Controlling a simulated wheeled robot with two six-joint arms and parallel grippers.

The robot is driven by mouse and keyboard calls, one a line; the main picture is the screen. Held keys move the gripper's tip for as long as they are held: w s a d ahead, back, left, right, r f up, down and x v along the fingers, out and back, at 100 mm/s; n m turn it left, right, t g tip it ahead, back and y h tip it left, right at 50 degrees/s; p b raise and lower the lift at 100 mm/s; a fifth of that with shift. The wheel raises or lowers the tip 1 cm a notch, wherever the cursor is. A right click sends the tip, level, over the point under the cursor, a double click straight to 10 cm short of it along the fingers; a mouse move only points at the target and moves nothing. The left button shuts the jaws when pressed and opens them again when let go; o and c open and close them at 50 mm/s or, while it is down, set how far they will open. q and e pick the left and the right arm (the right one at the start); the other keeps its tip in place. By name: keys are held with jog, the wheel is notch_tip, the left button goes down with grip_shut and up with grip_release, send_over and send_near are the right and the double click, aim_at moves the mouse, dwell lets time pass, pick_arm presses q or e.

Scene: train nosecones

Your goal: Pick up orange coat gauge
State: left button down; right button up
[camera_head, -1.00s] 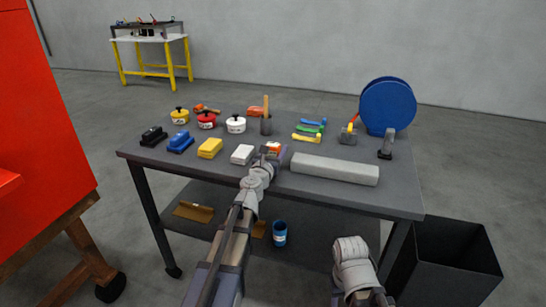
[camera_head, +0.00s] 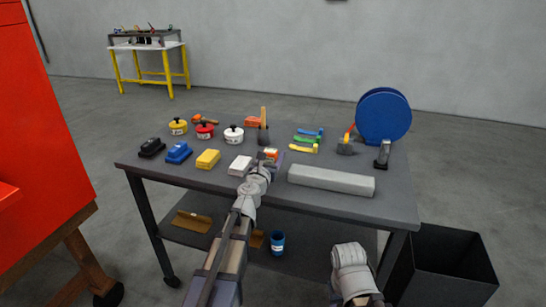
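The orange coat gauge (camera_head: 270,152) is a small orange piece with a pale part, above the front middle of the tabletop in the picture. My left gripper (camera_head: 270,157) is at it, with a finger on each side, and appears shut on it. The gripper hides part of the gauge, so the contact and any gap below are hard to see. My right arm shows only at the bottom, right of centre; its gripper is not in view.
A black bin (camera_head: 450,265) stands at the right.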

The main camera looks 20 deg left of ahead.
notch_tip(320, 180, up, 8)
jog(key=p, duration=0.7)
